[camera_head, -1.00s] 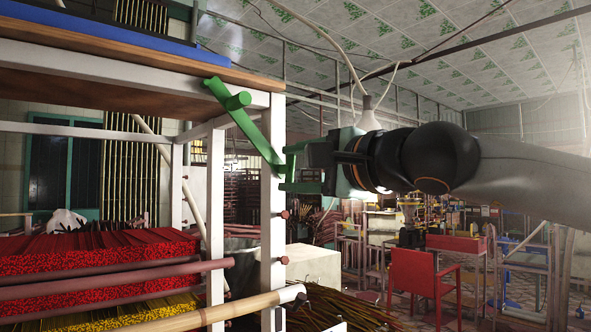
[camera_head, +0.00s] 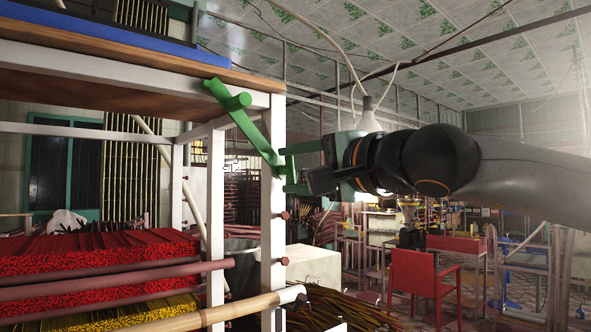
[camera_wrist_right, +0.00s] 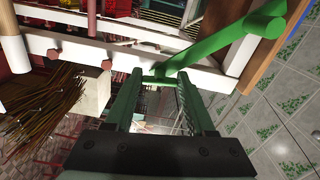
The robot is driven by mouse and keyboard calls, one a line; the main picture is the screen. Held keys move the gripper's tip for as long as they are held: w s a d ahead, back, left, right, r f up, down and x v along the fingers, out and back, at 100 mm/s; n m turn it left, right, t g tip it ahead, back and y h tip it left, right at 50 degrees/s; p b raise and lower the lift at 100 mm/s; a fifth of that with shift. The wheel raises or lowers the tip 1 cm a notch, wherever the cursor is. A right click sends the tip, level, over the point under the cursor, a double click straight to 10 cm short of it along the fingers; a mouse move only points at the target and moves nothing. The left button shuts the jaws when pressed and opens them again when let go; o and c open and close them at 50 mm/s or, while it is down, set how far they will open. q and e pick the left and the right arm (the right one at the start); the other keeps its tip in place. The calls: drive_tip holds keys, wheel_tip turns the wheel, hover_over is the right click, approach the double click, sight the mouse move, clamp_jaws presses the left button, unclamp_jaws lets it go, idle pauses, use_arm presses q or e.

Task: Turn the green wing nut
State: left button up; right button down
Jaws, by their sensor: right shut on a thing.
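The green wing nut (camera_wrist_right: 160,82) shows in the right wrist view as a small crosspiece between my fingertips, at the lower end of a long green arm (camera_head: 246,127) on the white post. This arm slants up left and has a round peg (camera_head: 238,101); I cannot tell whether arm and nut are one piece. My right gripper (camera_head: 285,170), with green fingers, reaches in from the right and is shut on the wing nut. It also shows in the right wrist view (camera_wrist_right: 160,77). In the head view the fingers mostly hide the nut. My left gripper is not in view.
The white rack post (camera_head: 272,230) carries brown bolt heads (camera_head: 285,215) just below my gripper. A bamboo pole (camera_head: 225,311) and bundles of red sticks (camera_head: 95,265) lie in the rack. A red chair (camera_head: 424,275) stands farther back at right.

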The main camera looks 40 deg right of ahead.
drive_tip(key=shift+c, duration=1.2)
unclamp_jaws()
drive_tip(key=s+d+b, duration=0.1)
drive_tip(key=s, duration=1.1)
drive_tip(key=shift+s, duration=0.25)
